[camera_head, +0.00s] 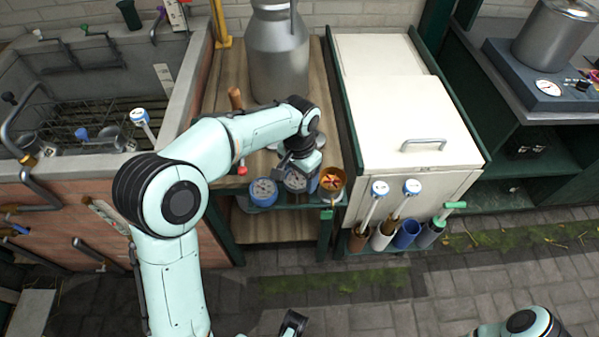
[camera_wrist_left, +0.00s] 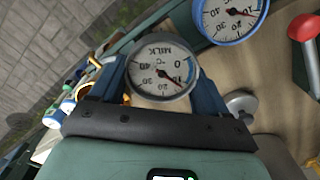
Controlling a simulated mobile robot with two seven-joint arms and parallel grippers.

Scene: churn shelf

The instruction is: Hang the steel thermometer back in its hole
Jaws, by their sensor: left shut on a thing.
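The steel thermometer (camera_head: 295,181) has a round white dial and a grey rim. In the left wrist view its dial (camera_wrist_left: 163,68), marked MILK and °C, sits between my left gripper's blue fingers (camera_wrist_left: 165,85). My left gripper (camera_head: 303,183) is shut on it, over the front of the wooden shelf. A blue-rimmed thermometer (camera_head: 263,190) is just left of it, and its dial also shows in the left wrist view (camera_wrist_left: 230,20). A copper-coloured round piece (camera_head: 333,179) is at the right. The stem and the hole are hidden. A dark part at the bottom may be my right gripper (camera_head: 291,325).
A big steel churn (camera_head: 277,55) stands at the back of the shelf. A red-tipped tool (camera_head: 242,169) lies left of the dials. A white cabinet (camera_head: 400,110) is close on the right, with several tubes holding tools (camera_head: 407,234) at its front. A stone sink (camera_head: 90,100) is left.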

